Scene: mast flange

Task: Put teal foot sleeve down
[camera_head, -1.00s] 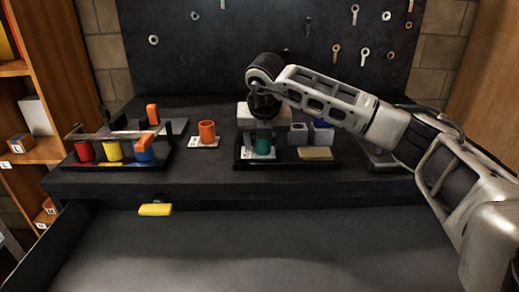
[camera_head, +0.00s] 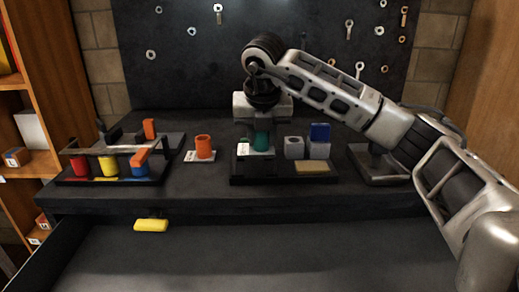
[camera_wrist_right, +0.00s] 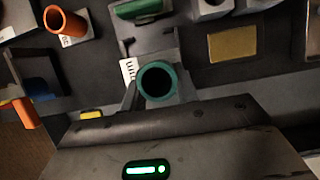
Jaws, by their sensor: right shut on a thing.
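The teal foot sleeve (camera_head: 262,140) is a short open tube, held upright in my right gripper (camera_head: 262,128) above the back left part of the dark tray (camera_head: 268,180). In the right wrist view the sleeve (camera_wrist_right: 157,82) shows from above as a teal ring with a dark hollow, and the shut jaws are at its sides. A white label card (camera_head: 243,149) lies just left of it. I cannot tell how far the sleeve's foot is above the tray. My left gripper is not in view.
Grey blocks (camera_head: 294,147), a blue block (camera_head: 320,132) and a tan pad (camera_head: 312,167) sit right of the sleeve. An orange cup (camera_head: 204,147) stands to its left. A rack with red, yellow and blue pieces (camera_head: 109,166) is farther left. A yellow piece (camera_head: 151,225) lies nearer the front.

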